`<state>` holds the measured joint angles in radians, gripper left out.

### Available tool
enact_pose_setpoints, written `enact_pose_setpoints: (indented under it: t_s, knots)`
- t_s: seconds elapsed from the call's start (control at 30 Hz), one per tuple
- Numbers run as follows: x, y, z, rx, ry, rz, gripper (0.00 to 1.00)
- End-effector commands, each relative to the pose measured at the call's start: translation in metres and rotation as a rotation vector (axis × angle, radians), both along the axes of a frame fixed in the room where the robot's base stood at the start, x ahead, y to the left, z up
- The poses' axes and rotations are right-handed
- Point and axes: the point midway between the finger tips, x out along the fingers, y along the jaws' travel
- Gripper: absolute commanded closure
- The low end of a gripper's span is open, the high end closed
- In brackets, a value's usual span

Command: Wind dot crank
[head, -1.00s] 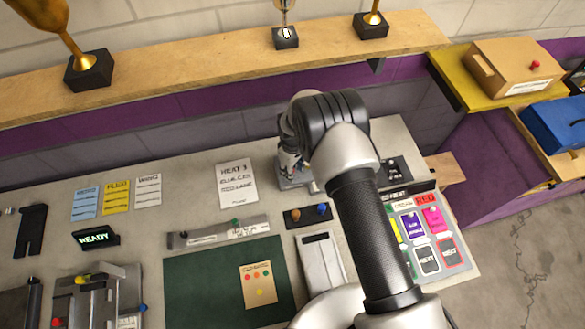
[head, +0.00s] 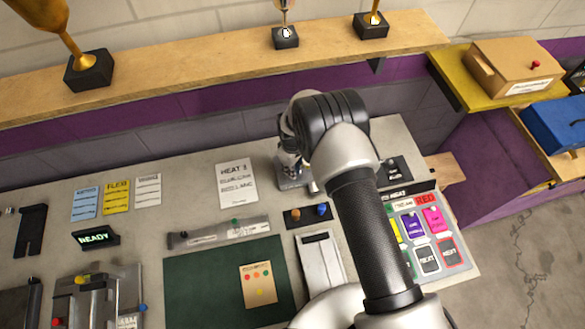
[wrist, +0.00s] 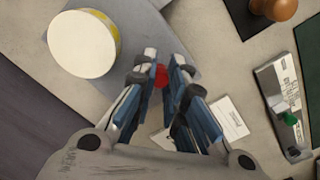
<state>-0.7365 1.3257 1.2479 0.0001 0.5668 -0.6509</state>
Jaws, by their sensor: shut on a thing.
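In the wrist view my gripper (wrist: 163,70) is shut on a small red knob (wrist: 161,77), which shows between the blue-sided fingers. The knob sits over a grey plate (wrist: 176,22). A white round drum with a yellow rim (wrist: 84,43) stands to the left of the fingers, apart from them. The crank arm under the knob is mostly hidden by the fingers. In the head view my gripper (head: 290,170) is near the back of the bench, partly covered by my arm; the knob is hidden there.
A green mat (head: 215,290) and a coloured card board (head: 425,235) are nearer. The trophy shelf (head: 190,75) runs behind.

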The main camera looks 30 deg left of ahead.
Motion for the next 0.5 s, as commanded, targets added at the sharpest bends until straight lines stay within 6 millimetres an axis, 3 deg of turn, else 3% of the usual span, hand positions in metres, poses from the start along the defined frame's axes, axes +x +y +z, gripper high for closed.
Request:
enact_pose_setpoints:
  t_s: [0.27, 0.5]
  knots:
    - [-0.0017, 0.0003, -0.0017, -0.002, 0.001, -0.044, 1.00]
    - [-0.0055, 0.0034, -0.0034, -0.002, 0.001, -0.188, 1.00]
